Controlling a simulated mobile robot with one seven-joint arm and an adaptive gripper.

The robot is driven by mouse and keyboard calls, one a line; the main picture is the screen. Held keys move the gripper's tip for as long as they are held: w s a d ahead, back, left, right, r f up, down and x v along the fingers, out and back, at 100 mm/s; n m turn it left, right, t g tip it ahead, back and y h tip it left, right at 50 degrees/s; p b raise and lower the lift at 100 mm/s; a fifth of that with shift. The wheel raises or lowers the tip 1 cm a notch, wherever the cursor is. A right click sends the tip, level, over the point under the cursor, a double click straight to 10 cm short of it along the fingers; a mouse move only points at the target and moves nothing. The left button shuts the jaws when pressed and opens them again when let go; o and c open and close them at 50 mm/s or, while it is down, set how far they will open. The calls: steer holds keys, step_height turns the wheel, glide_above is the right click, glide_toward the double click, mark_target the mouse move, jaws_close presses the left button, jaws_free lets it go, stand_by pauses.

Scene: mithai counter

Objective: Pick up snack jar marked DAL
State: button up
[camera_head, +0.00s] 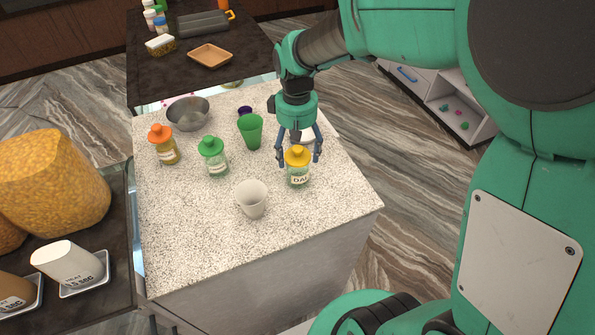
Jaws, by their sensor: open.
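The snack jar marked DAL (298,178) stands upright on the speckled counter, toward its right side. It is clear glass with a yellow lid and a white label. My gripper (299,157) points down at the jar, with its fingers open on either side of the yellow lid. I cannot tell whether the fingers touch it. Two similar jars stand to the left: one with a green lid (214,163) and one with an orange lid (164,151).
A white cup (252,199) stands left of and nearer than the DAL jar. A green cup (250,132), a small purple item (245,111) and a metal bowl (188,114) stand farther back. A white item behind my gripper is partly hidden. The counter's front left is clear.

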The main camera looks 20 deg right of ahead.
steer(key=shift+f, duration=1.05)
steer(key=shift+f, duration=0.1)
steer(key=shift+s+d+f, duration=0.1)
steer(key=shift+f, duration=2.35)
steer(key=c, duration=1.5)
